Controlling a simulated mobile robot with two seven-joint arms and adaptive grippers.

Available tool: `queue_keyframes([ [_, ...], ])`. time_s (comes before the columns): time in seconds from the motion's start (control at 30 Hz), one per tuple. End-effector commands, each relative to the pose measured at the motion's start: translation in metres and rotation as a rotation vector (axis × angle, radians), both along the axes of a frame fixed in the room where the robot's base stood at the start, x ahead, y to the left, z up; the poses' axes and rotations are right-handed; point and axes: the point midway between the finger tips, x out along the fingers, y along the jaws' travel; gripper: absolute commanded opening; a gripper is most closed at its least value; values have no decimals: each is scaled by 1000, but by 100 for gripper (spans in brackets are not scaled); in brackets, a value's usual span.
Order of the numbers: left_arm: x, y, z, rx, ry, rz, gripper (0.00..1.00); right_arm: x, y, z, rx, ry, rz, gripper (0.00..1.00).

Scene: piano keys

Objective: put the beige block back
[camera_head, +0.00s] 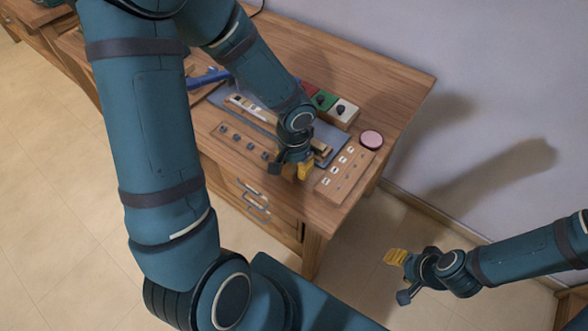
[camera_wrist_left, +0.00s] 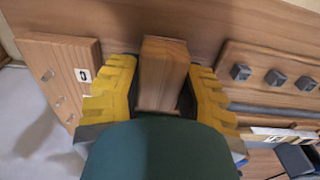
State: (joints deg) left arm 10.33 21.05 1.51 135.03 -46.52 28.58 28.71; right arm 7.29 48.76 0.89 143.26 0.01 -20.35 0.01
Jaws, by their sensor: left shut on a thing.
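My left gripper (camera_head: 289,169) reaches down over the front edge of the desk. In the left wrist view its yellow ridged fingers (camera_wrist_left: 160,95) are shut on a plain wooden, beige-brown block (camera_wrist_left: 163,70). The block sticks out past the fingertips; its lower part is hidden by the gripper. In the head view the gripper hides the block. A wooden key frame with white keys (camera_head: 248,108) lies on the grey mat (camera_head: 329,133) behind the gripper. My right gripper (camera_head: 400,277) is open and empty, off to the right, away from the desk.
A wooden rail with dark square pegs (camera_head: 231,135) lies left of the left gripper. A board with white tags (camera_head: 345,174) lies to its right, with a pink disc (camera_head: 371,139) behind. Red, green and white knobbed pieces (camera_head: 342,112) stand at the back. The desktop (camera_head: 390,85) is bare at back right.

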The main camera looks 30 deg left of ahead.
Motion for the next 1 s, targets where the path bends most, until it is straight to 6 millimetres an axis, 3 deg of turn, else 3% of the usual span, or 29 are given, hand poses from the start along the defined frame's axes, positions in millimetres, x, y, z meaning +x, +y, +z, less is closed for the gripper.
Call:
queue_keyframes([
  [0.1, -1, 0, -14, 0, 2, 0, 0, 1, 0, -7, 0, -3, -1, 47],
  [0.47, 0, 0, -16, 0, 1, 1, 0, 2, 0, -9, 0, -4, -1, 47],
  [0.5, 0, 0, -16, 0, 1, 1, 44, 2, 0, -10, -1, -5, -1, 47],
  [0.57, 0, 0, -15, 0, 1, 1, 64, 2, 0, -9, -1, -5, -2, 47],
  [1.0, 0, 0, -10, 0, 1, 1, 64, 1, 0, -3, 0, -3, -1, 47],
])
